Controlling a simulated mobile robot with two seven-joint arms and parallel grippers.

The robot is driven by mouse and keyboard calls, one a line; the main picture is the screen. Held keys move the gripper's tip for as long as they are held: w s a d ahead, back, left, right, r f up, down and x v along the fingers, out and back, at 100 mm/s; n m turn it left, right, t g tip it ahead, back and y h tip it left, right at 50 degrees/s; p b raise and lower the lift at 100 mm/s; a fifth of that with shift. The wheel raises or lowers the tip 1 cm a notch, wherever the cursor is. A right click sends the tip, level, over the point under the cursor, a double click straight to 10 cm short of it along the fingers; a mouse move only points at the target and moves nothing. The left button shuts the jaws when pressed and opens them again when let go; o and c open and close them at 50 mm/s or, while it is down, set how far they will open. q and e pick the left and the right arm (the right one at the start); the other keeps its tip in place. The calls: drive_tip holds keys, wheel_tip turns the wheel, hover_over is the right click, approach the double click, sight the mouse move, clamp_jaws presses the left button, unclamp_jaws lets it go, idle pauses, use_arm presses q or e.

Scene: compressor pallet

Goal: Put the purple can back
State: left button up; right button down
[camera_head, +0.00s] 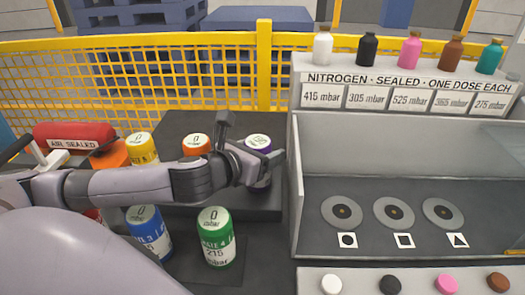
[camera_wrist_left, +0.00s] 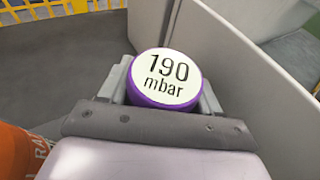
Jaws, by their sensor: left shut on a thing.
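The purple can (camera_head: 258,142) is upright with a white top at the right end of the dark raised platform (camera_head: 225,122). In the left wrist view its round top (camera_wrist_left: 166,77) reads "190 mbar" above a purple rim. My left gripper (camera_head: 262,162) is shut around the can, with a jaw on either side; in the left wrist view the gripper (camera_wrist_left: 165,85) also flanks it. The gripper hides most of the can's body, and I cannot tell whether its base touches the platform. My right gripper is not in view.
An orange can (camera_head: 196,144) and a yellow can (camera_head: 142,147) stand left of the purple one. A blue can (camera_head: 148,232) and a green can (camera_head: 215,235) stand in front. A grey walled case (camera_head: 293,190) is close on the right. A yellow fence (camera_head: 264,60) runs behind.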

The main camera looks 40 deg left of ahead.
use_arm(q)
drive_tip(key=o, duration=1.4)
drive_tip(key=shift+f, duration=0.1)
drive_tip(key=shift+r, duration=0.2)
drive_tip(key=p+v, duration=0.8)
drive_tip(key=v, duration=0.4)
